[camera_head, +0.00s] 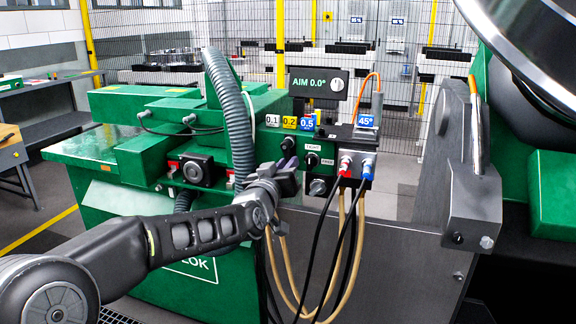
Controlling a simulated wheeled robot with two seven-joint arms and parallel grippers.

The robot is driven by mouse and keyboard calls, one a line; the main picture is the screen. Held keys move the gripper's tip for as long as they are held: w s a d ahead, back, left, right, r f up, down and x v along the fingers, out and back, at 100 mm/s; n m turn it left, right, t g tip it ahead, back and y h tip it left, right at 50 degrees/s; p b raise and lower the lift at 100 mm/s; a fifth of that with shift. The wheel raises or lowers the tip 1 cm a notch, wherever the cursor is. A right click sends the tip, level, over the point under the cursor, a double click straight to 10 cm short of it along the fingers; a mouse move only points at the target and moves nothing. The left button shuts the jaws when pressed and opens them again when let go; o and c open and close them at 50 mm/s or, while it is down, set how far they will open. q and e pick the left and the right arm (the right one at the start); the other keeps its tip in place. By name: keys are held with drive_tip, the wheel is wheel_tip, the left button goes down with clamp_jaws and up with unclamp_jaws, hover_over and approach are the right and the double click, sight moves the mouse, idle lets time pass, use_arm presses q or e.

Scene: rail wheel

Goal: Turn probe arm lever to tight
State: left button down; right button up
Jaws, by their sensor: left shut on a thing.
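My left gripper (289,166) is at the front of the green machine, just left of a small control panel. It is shut, with its fingers at the probe arm lever, which they mostly hide. The exact lever angle cannot be made out. A small TIGHT label (313,146) and a FREE label (326,162) sit around a black knob (312,159) just right of the fingers. My right gripper is not in view.
Black and tan cables (341,232) hang from red and blue connectors right of the gripper. A grey corrugated hose (232,115) rises behind my left arm. A display reading AIM 0.0° (318,83) stands above. A large metal wheel (535,45) is at upper right.

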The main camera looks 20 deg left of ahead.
use_arm(q)
drive_tip(key=shift+a+f+m, duration=0.1)
drive_tip(key=shift+a+m, duration=0.25)
drive_tip(key=shift+m, duration=0.45)
drive_tip(key=shift+a+f+m, duration=0.1)
drive_tip(key=shift+a+m, duration=0.2)
drive_tip(key=shift+m, duration=0.5)
drive_tip(key=c, duration=1.6)
unclamp_jaws()
drive_tip(key=s, duration=0.7)
drive_tip(key=shift+s+a+b, duration=0.3)
drive_tip(key=shift+s, duration=0.05)
